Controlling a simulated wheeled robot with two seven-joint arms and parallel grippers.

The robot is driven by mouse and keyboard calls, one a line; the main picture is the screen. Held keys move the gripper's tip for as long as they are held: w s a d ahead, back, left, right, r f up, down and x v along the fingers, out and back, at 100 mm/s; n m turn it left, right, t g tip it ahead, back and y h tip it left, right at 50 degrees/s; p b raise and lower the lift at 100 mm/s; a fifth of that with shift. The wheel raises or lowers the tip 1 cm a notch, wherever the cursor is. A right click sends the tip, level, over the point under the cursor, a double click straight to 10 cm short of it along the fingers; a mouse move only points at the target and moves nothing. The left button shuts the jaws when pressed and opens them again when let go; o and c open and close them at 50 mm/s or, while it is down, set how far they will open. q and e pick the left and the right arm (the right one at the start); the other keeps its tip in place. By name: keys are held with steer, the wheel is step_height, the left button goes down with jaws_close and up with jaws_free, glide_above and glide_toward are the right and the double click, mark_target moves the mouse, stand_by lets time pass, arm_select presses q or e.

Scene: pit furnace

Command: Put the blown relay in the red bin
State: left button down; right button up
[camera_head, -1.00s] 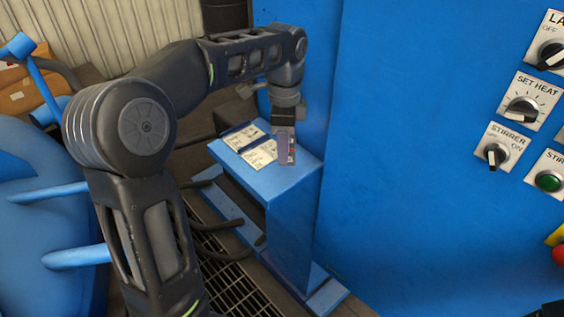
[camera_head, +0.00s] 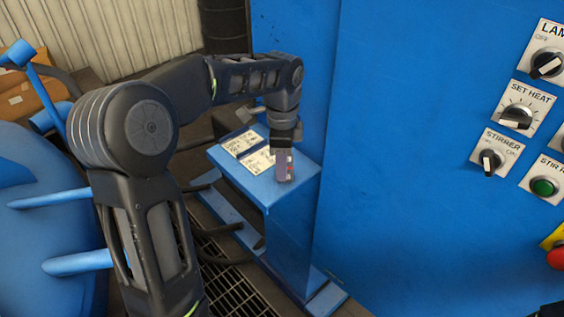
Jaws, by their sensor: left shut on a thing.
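My left gripper (camera_head: 284,150) is above the top of a blue stand, pointing down. It is shut on a small grey-purple block with red marks (camera_head: 284,167), which may be the relay; I cannot tell whether it is blown. The block hangs at the right part of the stand's top, and I cannot tell if it touches the surface. No red bin shows in this view. My right gripper is not in view.
The blue stand (camera_head: 291,194) bears two cards with writing (camera_head: 258,160). A tall blue cabinet (camera_head: 410,170) with switches, a set heat knob (camera_head: 518,117) and a green button (camera_head: 544,187) stands at the right. Cardboard boxes (camera_head: 22,98) are at the far left.

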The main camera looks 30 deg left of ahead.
arm_select(q)
steer(key=c, duration=0.9)
jaws_free()
steer(key=shift+f, duration=0.15)
steer(key=shift+r+p, duration=0.3)
steer(key=shift+r, duration=3.65)
